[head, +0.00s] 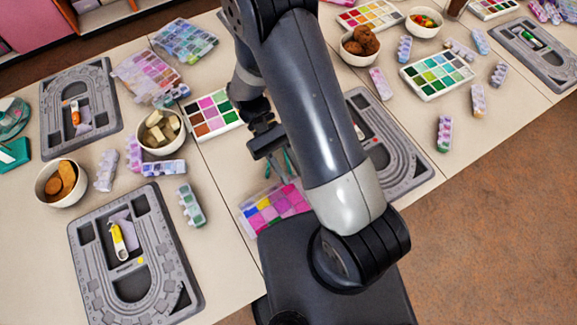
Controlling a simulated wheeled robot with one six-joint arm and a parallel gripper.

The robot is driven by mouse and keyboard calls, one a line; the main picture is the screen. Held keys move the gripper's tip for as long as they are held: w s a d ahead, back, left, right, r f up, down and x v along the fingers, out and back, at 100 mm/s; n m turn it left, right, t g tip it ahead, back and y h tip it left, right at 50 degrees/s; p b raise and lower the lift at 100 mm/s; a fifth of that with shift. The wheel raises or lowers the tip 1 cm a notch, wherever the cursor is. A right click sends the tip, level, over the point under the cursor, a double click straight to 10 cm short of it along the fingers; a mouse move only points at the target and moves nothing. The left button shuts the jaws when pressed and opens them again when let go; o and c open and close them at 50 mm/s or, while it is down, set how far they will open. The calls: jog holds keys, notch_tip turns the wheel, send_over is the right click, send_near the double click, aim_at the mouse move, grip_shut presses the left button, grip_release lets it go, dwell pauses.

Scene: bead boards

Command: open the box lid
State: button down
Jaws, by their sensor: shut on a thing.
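The bead box (272,207) lies near the table's front edge, left of my arm. It is a clear plastic box with pink, magenta, yellow and blue compartments. My gripper (278,168) is at the box's far side, pointing down, and is shut on the clear box lid (287,187). The exact contact is small and hard to make out. How far the lid is raised cannot be told from this view. My arm covers the area just right of the box.
Grey bead boards lie at front left (87,255), back left (48,118) and behind my arm (412,165). A bowl of pale blocks (143,146) and a paint-like palette (238,121) stand nearby. Small bead strips (190,205) lie left of the box.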

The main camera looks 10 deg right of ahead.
dwell(0.7)
jog(key=c, duration=1.1)
grip_release()
jog(key=b+v, duration=0.1)
jog(key=v, duration=0.9)
jog(key=shift+w+a+r+b, duration=0.1)
jog(key=shift+w+r+b, duration=0.1)
jog(key=shift+w+b, duration=0.15)
